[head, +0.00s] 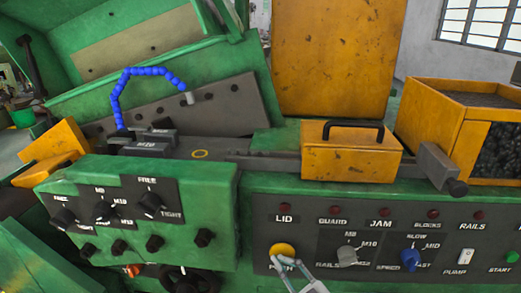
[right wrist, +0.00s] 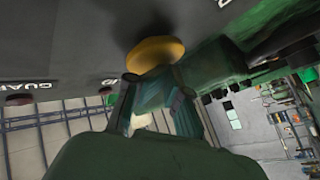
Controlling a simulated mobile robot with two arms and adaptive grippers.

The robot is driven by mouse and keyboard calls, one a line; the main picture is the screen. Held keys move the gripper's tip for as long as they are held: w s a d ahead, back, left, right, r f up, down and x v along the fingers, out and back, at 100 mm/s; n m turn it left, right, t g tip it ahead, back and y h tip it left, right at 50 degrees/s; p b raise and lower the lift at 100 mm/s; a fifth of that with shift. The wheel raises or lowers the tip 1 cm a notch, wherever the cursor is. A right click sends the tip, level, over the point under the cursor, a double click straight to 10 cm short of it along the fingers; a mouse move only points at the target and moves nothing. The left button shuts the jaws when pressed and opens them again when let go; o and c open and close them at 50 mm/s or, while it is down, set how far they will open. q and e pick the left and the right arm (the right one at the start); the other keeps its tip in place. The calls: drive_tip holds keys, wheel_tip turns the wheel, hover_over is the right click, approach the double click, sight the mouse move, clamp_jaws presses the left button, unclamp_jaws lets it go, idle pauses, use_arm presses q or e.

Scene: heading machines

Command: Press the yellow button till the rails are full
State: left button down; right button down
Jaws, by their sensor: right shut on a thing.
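The yellow button (head: 283,249) sits on the dark lower panel of the green machine, below the LID lamp, its label partly covered. My right gripper (head: 291,279) reaches it from below. In the right wrist view the button (right wrist: 155,53) is at the tips of my right fingers (right wrist: 156,90), which look closed on its lower edge; how far it is pressed in I cannot tell. The RAILS lamp (head: 466,214) looks dark red and unlit. A grey rail-like bar (head: 240,156) runs to the yellow box; its filling is not clear. My left gripper is not in view.
A yellow box with a black handle (head: 348,150) stands above the panel. A yellow bin (head: 435,110) at right holds dark pieces. The blue speed knob (head: 409,258), white pump switch (head: 466,257) and green start button (head: 512,256) lie right of my gripper. A blue hose (head: 150,72) arches at left.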

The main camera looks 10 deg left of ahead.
drive_tip(key=s+p, duration=0.1)
drive_tip(key=s, duration=0.1)
drive_tip(key=s+f+p, duration=0.1)
drive_tip(key=s, duration=0.1)
drive_tip(key=shift+s+d, duration=0.1)
drive_tip(key=shift+s, duration=0.25)
idle(0.4)
